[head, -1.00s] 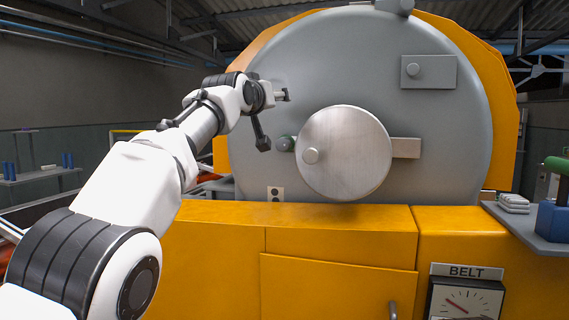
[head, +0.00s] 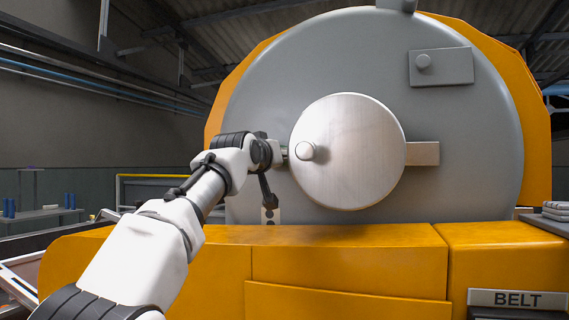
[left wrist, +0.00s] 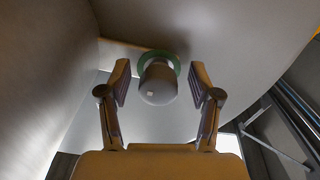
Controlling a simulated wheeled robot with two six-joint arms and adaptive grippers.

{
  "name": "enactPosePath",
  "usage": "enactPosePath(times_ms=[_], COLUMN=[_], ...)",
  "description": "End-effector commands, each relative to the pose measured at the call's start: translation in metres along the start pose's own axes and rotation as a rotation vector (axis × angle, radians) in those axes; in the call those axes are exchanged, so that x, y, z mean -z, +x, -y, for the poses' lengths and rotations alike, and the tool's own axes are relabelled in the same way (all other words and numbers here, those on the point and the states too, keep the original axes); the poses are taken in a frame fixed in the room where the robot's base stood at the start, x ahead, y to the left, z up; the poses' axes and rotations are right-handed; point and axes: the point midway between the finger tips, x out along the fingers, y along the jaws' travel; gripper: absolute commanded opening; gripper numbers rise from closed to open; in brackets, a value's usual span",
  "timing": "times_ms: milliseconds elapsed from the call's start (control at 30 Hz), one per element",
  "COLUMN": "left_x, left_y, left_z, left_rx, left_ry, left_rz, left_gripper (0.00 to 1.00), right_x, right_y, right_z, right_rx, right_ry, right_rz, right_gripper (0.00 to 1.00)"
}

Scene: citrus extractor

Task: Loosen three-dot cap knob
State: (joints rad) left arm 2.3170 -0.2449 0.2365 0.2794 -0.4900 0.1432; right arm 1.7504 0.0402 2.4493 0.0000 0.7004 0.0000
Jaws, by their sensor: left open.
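In the left wrist view a rounded grey knob (left wrist: 158,84) with a green ring at its base stands out from the grey drum face. A small pale square marks its end; no dots can be made out. My left gripper (left wrist: 160,72) is open, with one finger on each side of the knob and a gap at both sides. In the head view my left gripper (head: 275,178) is at the left edge of the round metal disc (head: 360,165), and my arm hides most of the knob. My right gripper is not in view.
A small round knob (head: 305,151) sticks out of the disc. A plate with a knob (head: 441,67) is at upper right. The yellow housing (head: 340,248) juts out below.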

Motion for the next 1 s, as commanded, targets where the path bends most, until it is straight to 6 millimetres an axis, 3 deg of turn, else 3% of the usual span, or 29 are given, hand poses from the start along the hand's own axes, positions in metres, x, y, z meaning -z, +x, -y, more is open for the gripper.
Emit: enactPosePath(times_ms=[267,433,467,667,1000], left_x=[0.002,0.001,0.001,0.001,0.003], left_y=[-0.001,-0.001,-0.001,-0.001,-0.001], left_z=[0.000,0.000,0.000,0.000,-0.001], left_rx=[-0.001,-0.001,-0.001,0.000,0.001], left_ry=[0.000,0.000,0.000,-0.027,-0.444], left_rz=[-0.001,-0.001,-0.001,0.001,0.004], left_gripper=[0.64,0.07,0.03,0.03,0.03], right_x=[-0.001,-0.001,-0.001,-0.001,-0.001], right_y=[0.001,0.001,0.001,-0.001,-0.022], right_z=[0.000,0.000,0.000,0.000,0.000], right_rx=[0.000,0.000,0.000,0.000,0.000], right_ry=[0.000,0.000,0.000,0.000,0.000], right_rz=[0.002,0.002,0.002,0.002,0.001], right_gripper=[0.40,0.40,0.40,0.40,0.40])
